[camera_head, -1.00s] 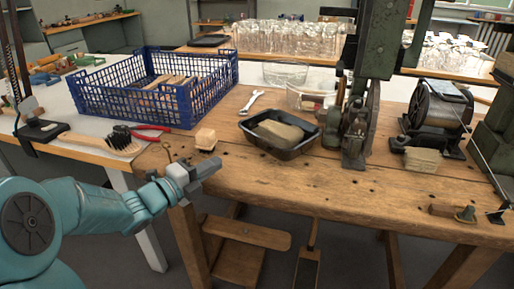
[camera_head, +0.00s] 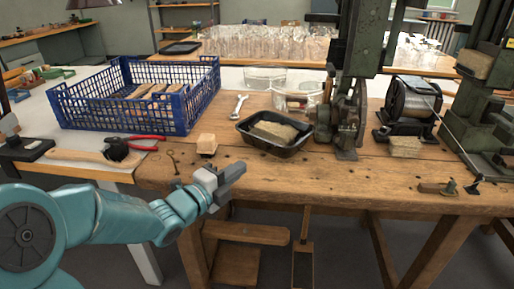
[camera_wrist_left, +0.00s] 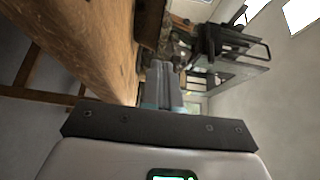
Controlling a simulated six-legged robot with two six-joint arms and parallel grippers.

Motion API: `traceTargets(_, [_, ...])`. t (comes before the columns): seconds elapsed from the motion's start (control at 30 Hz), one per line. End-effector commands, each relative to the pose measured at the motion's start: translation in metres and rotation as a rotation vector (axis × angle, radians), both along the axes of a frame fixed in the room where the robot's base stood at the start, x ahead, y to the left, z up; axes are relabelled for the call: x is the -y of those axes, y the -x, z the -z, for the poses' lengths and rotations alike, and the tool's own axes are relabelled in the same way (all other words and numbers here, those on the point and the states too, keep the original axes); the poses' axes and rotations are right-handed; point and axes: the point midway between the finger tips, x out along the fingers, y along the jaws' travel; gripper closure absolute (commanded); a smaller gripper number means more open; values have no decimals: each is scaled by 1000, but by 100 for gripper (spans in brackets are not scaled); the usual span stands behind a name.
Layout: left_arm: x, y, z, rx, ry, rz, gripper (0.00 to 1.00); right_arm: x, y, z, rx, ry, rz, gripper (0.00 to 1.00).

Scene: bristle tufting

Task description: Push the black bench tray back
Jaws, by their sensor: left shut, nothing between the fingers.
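The black bench tray (camera_head: 284,146) stands on the wooden bench, left of the green machine, with a tan block (camera_head: 272,132) lying in it. My left gripper (camera_head: 236,170) is shut and empty at the bench's front edge, in front of and to the left of the tray, apart from it. In the left wrist view the shut fingers (camera_wrist_left: 162,85) point along the bench edge, and the tray cannot be made out there. My right gripper is not in view.
A small wooden block (camera_head: 207,144) and a wrench (camera_head: 239,105) lie left of the tray. Clear containers (camera_head: 297,100) stand behind it. The green tufting machine (camera_head: 345,110) stands close on its right. A blue crate (camera_head: 140,95) is at the left.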

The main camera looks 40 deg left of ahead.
Motion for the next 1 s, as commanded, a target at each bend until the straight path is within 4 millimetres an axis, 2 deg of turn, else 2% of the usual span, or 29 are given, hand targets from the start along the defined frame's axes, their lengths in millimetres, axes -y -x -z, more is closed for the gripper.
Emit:
traceTargets(0.2, [4, -49, 1, -1, 1, 5, 100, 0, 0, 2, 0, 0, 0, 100])
traceTargets(0.4, [2, -88, 1, -1, 0, 3, 100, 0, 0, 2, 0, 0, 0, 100])
traceTargets(0.6, [-19, -104, 0, -1, -1, 1, 100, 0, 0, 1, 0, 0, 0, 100])
traceTargets(1.0, [-25, -108, 0, -1, 0, 3, 100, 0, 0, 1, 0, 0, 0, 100])
